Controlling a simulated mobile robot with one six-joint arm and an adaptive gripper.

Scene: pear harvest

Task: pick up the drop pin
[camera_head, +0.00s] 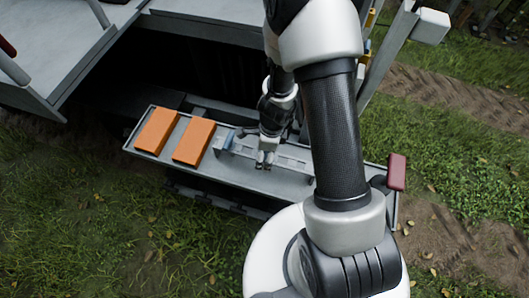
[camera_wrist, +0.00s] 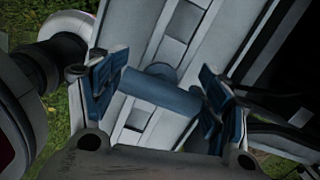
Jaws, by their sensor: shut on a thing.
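The drop pin (camera_wrist: 163,91) is a blue-grey cylinder with a rounded knob on its far side. In the wrist view it spans between the two blue finger pads of my gripper (camera_wrist: 160,95). My gripper is shut on it, one pad at each end. In the head view my gripper (camera_head: 265,160) points down over the long grey tray (camera_head: 255,183), near its slotted rail (camera_head: 290,157). The pin cannot be made out clearly there. I cannot tell whether the pin touches the rail below.
Two orange blocks (camera_head: 156,131) (camera_head: 194,141) lie at the left of the tray. A small blue part (camera_head: 228,140) sits at the rail's left end. A dark red handle (camera_head: 397,172) stands at the tray's right end. Grey machine panels (camera_head: 50,40) are at upper left, with grass around.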

